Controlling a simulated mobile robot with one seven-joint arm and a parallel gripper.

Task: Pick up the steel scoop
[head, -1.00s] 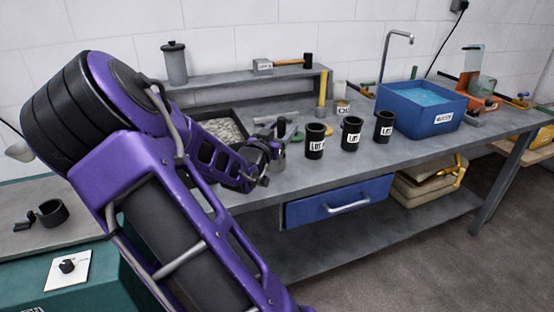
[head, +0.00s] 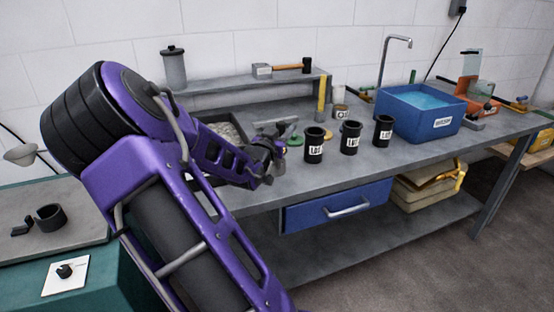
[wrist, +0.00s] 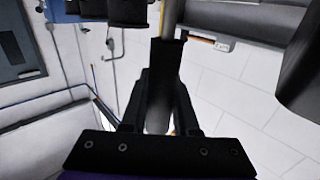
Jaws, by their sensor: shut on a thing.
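My gripper (head: 276,146) is over the left part of the grey workbench, in front of the tray of grey granules. In the wrist view its two dark fingers (wrist: 162,80) are closed around the steel scoop (wrist: 159,104). In the head view the scoop is small and mostly lost among my gripper's parts.
Three black labelled cups (head: 314,146) stand right of my gripper. A blue water basin (head: 440,125) is farther right. The tray of granules (head: 222,121) lies behind my arm, below a raised shelf (head: 250,88). A green ring-shaped item (head: 297,140) lies near my gripper.

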